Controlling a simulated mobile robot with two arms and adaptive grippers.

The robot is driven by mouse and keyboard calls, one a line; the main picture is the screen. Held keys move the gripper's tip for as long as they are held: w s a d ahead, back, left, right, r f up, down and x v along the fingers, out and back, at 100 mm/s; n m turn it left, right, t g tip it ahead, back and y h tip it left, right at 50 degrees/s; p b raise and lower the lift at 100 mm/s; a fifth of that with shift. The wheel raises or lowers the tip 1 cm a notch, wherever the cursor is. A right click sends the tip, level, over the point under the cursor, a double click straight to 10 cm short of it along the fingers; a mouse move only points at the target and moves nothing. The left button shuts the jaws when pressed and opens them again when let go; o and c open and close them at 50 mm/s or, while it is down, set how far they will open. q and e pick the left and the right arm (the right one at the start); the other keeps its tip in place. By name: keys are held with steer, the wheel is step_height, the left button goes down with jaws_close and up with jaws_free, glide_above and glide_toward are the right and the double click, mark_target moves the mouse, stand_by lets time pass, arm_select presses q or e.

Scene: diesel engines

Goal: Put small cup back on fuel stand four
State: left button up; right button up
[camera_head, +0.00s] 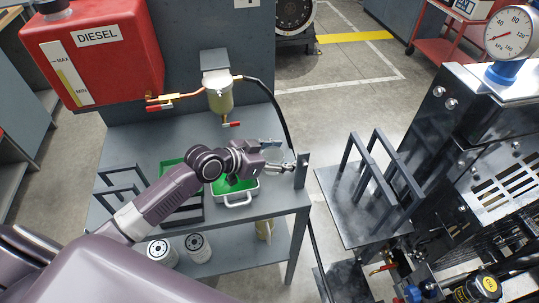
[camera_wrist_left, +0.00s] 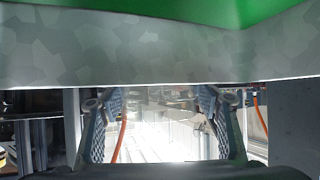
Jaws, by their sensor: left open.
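The grey fuel stand (camera_head: 150,137) is left of centre, with a red DIESEL tank (camera_head: 100,60) above it. My left gripper (camera_head: 283,155) is open with nothing visible between its fingers, over the right part of the stand top; its fingers also show in the left wrist view (camera_wrist_left: 162,122). A metal tray (camera_head: 240,199) with green inside is just below the gripper, partly hidden by my arm. A grey metal wall (camera_wrist_left: 150,50) with green above it fills the top of the wrist view. A small yellowish cup-like object (camera_head: 264,229) is low under the stand top; I cannot tell if it is the small cup.
A fuel filter (camera_head: 220,97) with a black hose hangs above the stand. Two white filters (camera_head: 198,247) stand on the lower shelf. A dark platform with upright frames (camera_head: 375,170) and an engine (camera_head: 480,130) are to the right. Open floor (camera_head: 325,125) lies behind.

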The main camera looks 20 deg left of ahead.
arm_select(q)
steer(key=b+v, duration=0.1)
steer(key=v, duration=0.9)
steer(key=shift+s+f, duration=0.1)
steer(key=shift+f, duration=0.05)
steer(key=shift+s+a+r, duration=0.2)
steer(key=shift+s+r, duration=0.15)
steer(key=shift+r, duration=0.05)
steer(key=shift+f, duration=0.1)
